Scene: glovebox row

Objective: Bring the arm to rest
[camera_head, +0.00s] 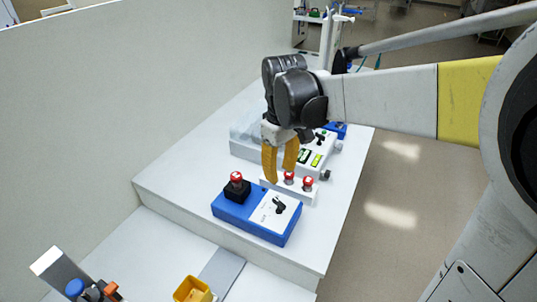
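My gripper (281,174) hangs from my arm above the white bench (180,174), its two yellow-orange fingers pointing down. The fingers stand a little apart and nothing shows between them. The fingertips are just above or behind a small white block (298,194) with red-topped knobs (308,183). I cannot tell whether they touch it. My arm comes in from the right side of the picture, stretched out over the bench.
A blue box (250,222) with a red button (236,177) and a black switch stands in front of the gripper. A white device (317,155) with green displays stands behind it. A yellow container (193,289) is at the lower edge. Open floor (390,220) lies to the right.

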